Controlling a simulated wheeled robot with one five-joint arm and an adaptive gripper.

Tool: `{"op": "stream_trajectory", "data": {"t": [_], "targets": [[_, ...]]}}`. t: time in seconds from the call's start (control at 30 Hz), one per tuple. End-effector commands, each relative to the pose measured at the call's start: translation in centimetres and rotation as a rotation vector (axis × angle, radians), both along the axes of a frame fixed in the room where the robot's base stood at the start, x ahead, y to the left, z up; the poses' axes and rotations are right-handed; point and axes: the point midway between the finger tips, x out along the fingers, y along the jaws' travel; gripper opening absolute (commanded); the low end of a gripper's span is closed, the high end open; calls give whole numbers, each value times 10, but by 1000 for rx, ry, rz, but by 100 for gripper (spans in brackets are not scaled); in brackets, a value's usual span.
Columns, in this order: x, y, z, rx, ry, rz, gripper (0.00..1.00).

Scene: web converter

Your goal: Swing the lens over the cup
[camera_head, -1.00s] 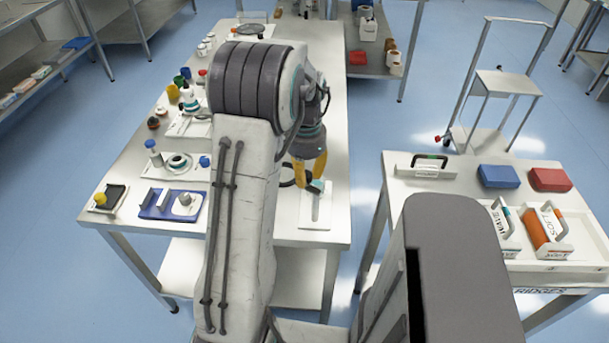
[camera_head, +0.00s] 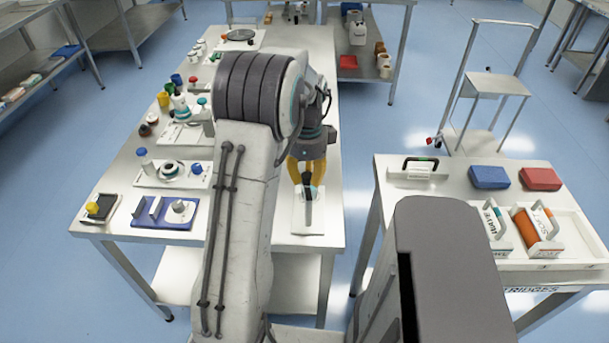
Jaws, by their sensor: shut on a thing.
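My gripper (camera_head: 307,178), with yellow fingers, is over the white base plate (camera_head: 299,224) near the right edge of the long white table. Its fingers are shut on a small dark part, which I take to be the lens's handle or rim (camera_head: 308,185). A teal piece shows beside the fingertips. A narrow grey bar runs from there toward the near end of the plate. The fingers hide much of the lens, and I cannot make out its glass. I cannot pick out the cup for certain; it may be hidden behind my arm or gripper.
The long table (camera_head: 130,218) carries a blue tray (camera_head: 156,222), a yellow-topped item (camera_head: 93,208) and several small containers on its left. My arm covers its middle. A second table (camera_head: 385,186) at right holds a blue box (camera_head: 488,177) and a red box (camera_head: 540,179).

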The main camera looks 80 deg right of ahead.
Motion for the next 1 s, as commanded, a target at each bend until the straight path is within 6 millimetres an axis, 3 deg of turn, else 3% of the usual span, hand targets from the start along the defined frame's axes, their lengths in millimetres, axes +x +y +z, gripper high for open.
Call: {"op": "stream_trajectory", "data": {"t": [0.3, 0.9, 0.93, 1.0], "targets": [[-4, 2, -3, 10, -1, -134, 0], [-5, 1, -3, 10, -1, -167, 0], [-5, 1, -3, 10, -1, -167, 29], [-5, 1, -3, 9, 0, -167, 36]]}}
